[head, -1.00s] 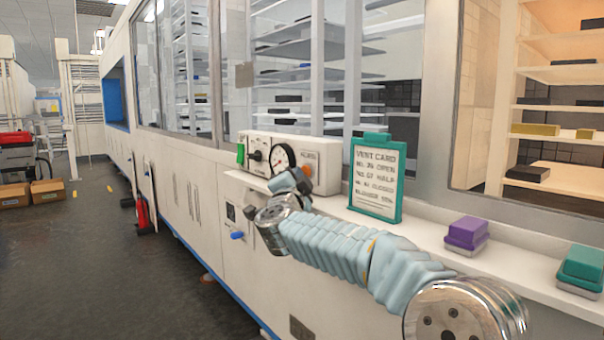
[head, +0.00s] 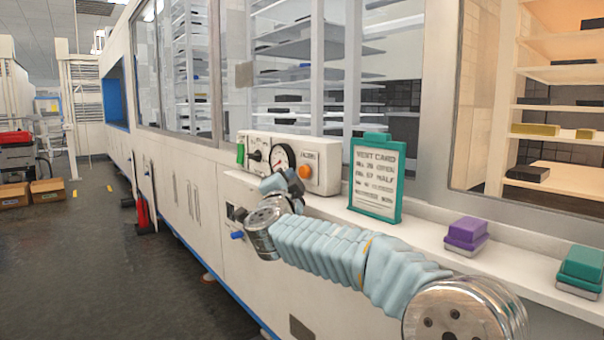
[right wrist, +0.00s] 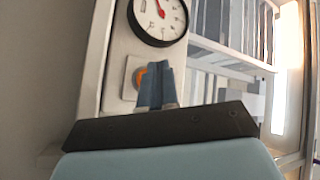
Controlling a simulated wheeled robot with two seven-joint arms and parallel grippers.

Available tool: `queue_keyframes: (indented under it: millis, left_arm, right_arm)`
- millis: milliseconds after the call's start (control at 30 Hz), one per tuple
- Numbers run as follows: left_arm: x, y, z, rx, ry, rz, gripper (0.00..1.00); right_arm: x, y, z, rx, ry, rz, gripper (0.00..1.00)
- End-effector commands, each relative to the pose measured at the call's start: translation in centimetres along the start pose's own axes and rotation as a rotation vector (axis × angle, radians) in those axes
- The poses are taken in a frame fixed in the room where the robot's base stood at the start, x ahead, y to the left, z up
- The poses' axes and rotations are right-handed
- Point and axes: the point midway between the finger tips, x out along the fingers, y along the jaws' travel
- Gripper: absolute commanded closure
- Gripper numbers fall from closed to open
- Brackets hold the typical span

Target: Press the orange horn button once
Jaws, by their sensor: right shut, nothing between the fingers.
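The orange horn button (head: 304,171) is a round knob on the right end of a cream control box, just below a small label. In the right wrist view the orange button (right wrist: 140,76) is partly hidden behind my fingers. My right gripper (head: 294,180) is in front of the box, just left of and slightly below the button in the head view. Its blue fingers (right wrist: 154,80) are shut with nothing between them. I cannot tell whether the fingertips touch the button. My left gripper is not in view.
The control box (head: 328,153) also carries a round gauge (head: 282,158) and a green part (head: 240,153). A teal-framed vent card (head: 375,180) stands to the right on the ledge. A purple block (head: 466,232) and a teal block (head: 582,264) sit further along.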

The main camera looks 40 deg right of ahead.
Motion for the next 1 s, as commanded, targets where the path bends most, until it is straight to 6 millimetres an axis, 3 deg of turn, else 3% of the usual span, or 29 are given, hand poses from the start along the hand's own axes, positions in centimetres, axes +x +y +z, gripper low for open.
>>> queue_keyframes:
  millis: [433,1000]
  left_arm:
    - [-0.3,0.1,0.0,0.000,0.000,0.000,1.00]
    - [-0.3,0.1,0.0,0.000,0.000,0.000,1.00]
  right_arm:
    - [-2.9,-2.2,2.2,0.000,-0.002,-0.001,1.00]
    - [-3.2,-2.3,2.4,0.000,-0.001,0.000,1.00]
